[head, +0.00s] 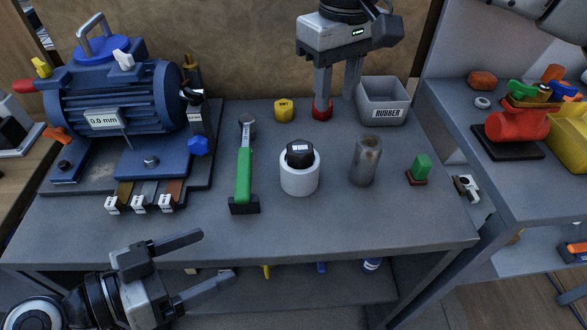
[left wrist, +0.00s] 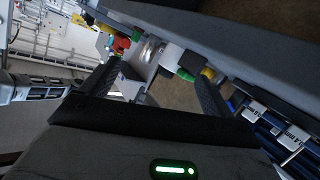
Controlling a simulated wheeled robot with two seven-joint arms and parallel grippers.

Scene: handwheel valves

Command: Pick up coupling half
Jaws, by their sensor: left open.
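Which piece is the coupling half I cannot tell for sure. A small red round piece (head: 322,110) and a small yellow round piece (head: 284,110) stand at the back of the grey bench. A grey metal cylinder (head: 364,160) stands upright nearer the middle. My right gripper (head: 337,98) points down at the back with its fingers apart; one finger is in line with the red piece, and contact is unclear. My left gripper (head: 216,256) is open and empty, in front of the bench's front edge. Its two fingers also show in the left wrist view (left wrist: 158,82).
A blue motor (head: 120,100) fills the bench's left. A green-handled hammer (head: 244,172), a white cup with a black hexagonal piece (head: 299,175), a green-topped block (head: 420,167) and a grey RUBBER bin (head: 384,102) stand on the bench (head: 330,222). Its front right is clear.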

